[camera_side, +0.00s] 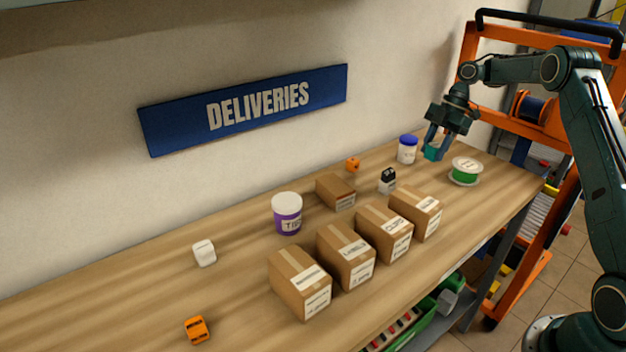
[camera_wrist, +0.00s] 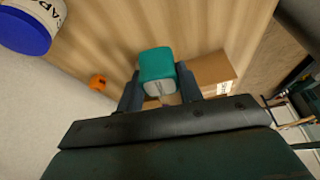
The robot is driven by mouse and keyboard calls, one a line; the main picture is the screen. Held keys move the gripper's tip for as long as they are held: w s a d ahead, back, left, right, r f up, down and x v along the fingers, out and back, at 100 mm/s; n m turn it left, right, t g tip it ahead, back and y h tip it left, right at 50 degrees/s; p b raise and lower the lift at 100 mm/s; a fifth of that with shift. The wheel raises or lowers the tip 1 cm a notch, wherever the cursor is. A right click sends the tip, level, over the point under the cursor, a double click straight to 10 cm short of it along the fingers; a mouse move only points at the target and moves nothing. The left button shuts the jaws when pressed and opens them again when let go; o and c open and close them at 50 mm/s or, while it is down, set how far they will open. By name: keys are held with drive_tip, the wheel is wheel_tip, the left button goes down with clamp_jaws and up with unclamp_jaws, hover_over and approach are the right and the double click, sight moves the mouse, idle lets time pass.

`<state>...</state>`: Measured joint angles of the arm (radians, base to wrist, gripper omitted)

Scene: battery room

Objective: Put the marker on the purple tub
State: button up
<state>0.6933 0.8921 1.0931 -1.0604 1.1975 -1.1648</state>
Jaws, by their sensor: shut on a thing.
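The purple tub (camera_side: 288,220) stands upright on the wooden bench, left of the middle in the side view, with a white lid and a white label. Nothing is on its lid. My gripper (camera_side: 437,146) is at the right end of the bench, well away from the tub. It is shut on a teal block (camera_side: 431,153), the only thing it holds; no pen-shaped marker shows. In the wrist view the teal block (camera_wrist: 157,65) sits between the two fingers. I cannot tell whether it touches the bench. The purple tub cannot be made out in the wrist view.
A blue-lidded tub (camera_side: 407,150) and a green spool (camera_side: 465,172) flank my gripper. A black-and-white stamp-like item (camera_side: 388,180), orange cube (camera_side: 352,164) and small carton (camera_side: 335,191) lie towards the tub. Several cartons (camera_side: 345,257) line the front. A white cube (camera_side: 204,253) is left.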

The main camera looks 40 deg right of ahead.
drive_tip(key=w+a+r+m, duration=0.15)
drive_tip(key=w+a, duration=0.25)
drive_tip(key=a, duration=0.6)
drive_tip(key=w+a+r, duration=0.2)
drive_tip(key=w+a, duration=0.3)
drive_tip(key=a, duration=0.5)
wheel_tip(320, 180, up, 3)
drive_tip(key=m+t, duration=0.1)
drive_tip(key=m, duration=0.1)
hover_over(280, 201)
drive_tip(key=d, duration=0.1)
drive_tip(key=shift+h, duration=0.3)
drive_tip(key=shift+s+d+f, duration=0.1)
drive_tip(key=shift+s+f, duration=0.05)
drive_tip(key=shift+f, duration=1.8)
drive_tip(key=shift+s+d+f, duration=0.1)
drive_tip(key=shift+s+f, duration=0.05)
drive_tip(key=shift+f, duration=1.8)
drive_tip(key=shift+f, duration=0.15)
drive_tip(key=o, duration=1)
drive_tip(key=v, duration=1.2)
drive_tip(key=shift+s, duration=0.2)
